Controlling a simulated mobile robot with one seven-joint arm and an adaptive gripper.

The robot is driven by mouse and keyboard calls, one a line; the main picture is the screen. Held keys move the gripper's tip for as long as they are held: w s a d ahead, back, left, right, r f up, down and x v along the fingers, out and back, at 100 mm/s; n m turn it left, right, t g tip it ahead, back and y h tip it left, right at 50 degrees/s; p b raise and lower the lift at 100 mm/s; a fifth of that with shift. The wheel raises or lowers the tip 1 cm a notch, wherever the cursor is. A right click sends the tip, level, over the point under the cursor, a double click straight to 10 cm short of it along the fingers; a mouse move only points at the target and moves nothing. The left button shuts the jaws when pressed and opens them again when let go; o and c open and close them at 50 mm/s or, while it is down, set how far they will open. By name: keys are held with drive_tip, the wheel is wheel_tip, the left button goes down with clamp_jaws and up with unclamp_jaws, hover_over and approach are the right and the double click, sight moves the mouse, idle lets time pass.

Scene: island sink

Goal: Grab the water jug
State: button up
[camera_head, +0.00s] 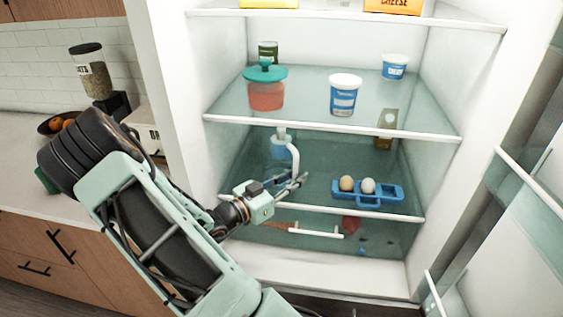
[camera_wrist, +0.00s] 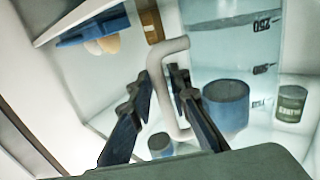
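The water jug (camera_head: 281,146) stands on the fridge shelf below the teal-lidded container, with its pale handle on its right side. In the wrist view the jug (camera_wrist: 232,50) is large and see-through, with dark markings, and its pale looped handle (camera_wrist: 171,85) faces me. My gripper (camera_head: 298,181) reaches into the fridge beside the handle. In the wrist view my gripper (camera_wrist: 160,78) has its fingers apart, one on each side of the handle. I cannot tell whether either finger touches it. My arm hides part of the shelf's left side in the head view.
A blue egg tray (camera_head: 368,193) with two eggs is right of my gripper. A teal-lidded container (camera_head: 266,92) and blue-white tubs (camera_head: 344,96) stand on the shelf above. The open fridge door (camera_head: 505,220) is at right. A cluttered counter is at left.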

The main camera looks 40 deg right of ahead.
clamp_jaws()
drive_tip(key=shift+r, duration=0.2)
idle(0.3)
